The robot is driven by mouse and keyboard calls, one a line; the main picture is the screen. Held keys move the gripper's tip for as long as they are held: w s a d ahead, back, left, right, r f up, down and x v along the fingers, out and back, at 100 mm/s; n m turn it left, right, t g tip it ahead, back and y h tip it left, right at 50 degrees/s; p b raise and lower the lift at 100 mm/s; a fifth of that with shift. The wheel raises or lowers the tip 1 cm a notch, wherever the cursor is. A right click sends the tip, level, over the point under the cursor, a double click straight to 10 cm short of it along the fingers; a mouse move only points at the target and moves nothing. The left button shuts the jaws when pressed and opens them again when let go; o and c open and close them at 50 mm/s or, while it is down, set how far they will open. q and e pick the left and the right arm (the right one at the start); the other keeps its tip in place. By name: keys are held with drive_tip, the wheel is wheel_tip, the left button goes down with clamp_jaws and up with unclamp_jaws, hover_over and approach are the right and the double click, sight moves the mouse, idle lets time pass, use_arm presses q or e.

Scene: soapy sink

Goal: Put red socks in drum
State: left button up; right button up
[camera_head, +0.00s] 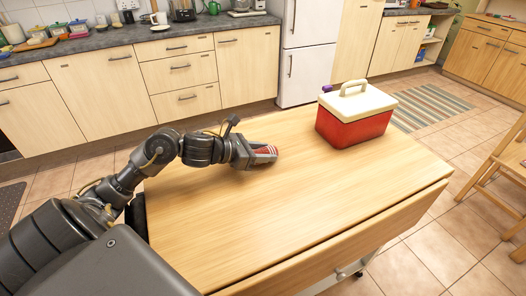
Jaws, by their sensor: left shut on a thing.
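My left gripper (252,153) reaches in from the left over the wooden table. It is shut on a small red thing with pale stripes (266,151), close to the tabletop. The fingers hide part of it, and it is too small to tell for sure that it is a sock. I cannot tell whether it touches the table. No drum is in view. My right gripper is not in view.
A red cooler box (352,115) with a white lid and handle stands at the table's back right, a small purple thing (327,88) by its lid. The wooden table (290,215) is otherwise clear. Cabinets (100,95), a fridge (306,60) and a wooden chair (508,165) stand around.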

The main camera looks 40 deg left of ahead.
use_arm(q)
drive_tip(key=o, duration=0.9)
drive_tip(key=shift+o, duration=0.3)
drive_tip(key=shift+r, duration=0.15)
drive_tip(key=shift+f+v, duration=0.2)
drive_tip(key=shift+v, duration=1)
drive_tip(key=b+v, duration=0.1)
drive_tip(key=v, duration=0.7)
drive_tip(key=shift+a+r, duration=0.1)
drive_tip(key=shift+r, duration=0.1)
drive_tip(key=shift+s+a+r, duration=0.3)
drive_tip(key=shift+s+a, duration=0.05)
drive_tip(key=shift+s, duration=0.2)
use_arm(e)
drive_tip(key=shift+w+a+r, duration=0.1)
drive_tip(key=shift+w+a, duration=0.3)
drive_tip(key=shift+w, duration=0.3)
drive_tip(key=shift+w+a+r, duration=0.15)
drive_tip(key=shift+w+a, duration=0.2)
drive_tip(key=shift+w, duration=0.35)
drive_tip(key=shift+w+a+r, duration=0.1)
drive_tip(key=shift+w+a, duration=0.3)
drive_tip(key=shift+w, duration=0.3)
